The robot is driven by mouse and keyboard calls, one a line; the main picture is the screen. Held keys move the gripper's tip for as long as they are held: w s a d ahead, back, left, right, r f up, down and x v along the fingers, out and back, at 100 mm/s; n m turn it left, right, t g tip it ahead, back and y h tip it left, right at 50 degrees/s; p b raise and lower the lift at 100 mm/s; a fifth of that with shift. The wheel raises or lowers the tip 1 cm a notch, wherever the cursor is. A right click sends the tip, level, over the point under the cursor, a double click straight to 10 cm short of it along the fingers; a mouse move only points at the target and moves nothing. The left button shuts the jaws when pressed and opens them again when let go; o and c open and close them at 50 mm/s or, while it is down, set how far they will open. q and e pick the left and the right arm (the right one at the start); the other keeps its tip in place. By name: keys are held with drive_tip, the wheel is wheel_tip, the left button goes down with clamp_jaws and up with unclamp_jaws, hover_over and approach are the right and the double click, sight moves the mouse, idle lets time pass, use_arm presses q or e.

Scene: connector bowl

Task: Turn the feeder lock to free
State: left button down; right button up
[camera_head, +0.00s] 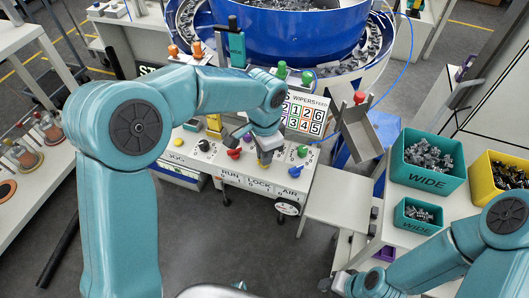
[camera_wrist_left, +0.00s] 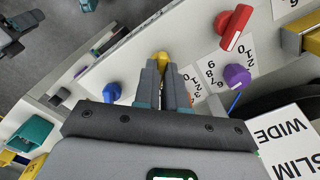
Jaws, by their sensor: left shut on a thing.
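The feeder's front panel (camera_head: 262,184) carries the labels RUN, LOCK and AIR. In the left wrist view a yellow knob (camera_wrist_left: 161,58) sits between the fingertips of my left gripper (camera_wrist_left: 164,72), which is shut on it. In the head view my left gripper (camera_head: 266,160) points down at the panel above LOCK and hides that knob. The knob's exact angle cannot be made out. My right gripper (camera_head: 336,284) is low in the head view, away from the panel; its jaws are too small to read.
A red knob (camera_head: 235,153) and a blue knob (camera_head: 295,171) flank my left gripper; a purple knob (camera_wrist_left: 237,76) is also close. A metal chute (camera_head: 361,132) and a grey shelf (camera_head: 335,203) stand to the right, before the teal WIDE bin (camera_head: 430,181).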

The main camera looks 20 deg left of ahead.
use_arm(q)
drive_tip(key=c, duration=1.2)
unclamp_jaws()
wheel_tip(320, 180, up, 16)
drive_tip(key=p, duration=0.1)
drive_tip(key=shift+r, duration=0.2)
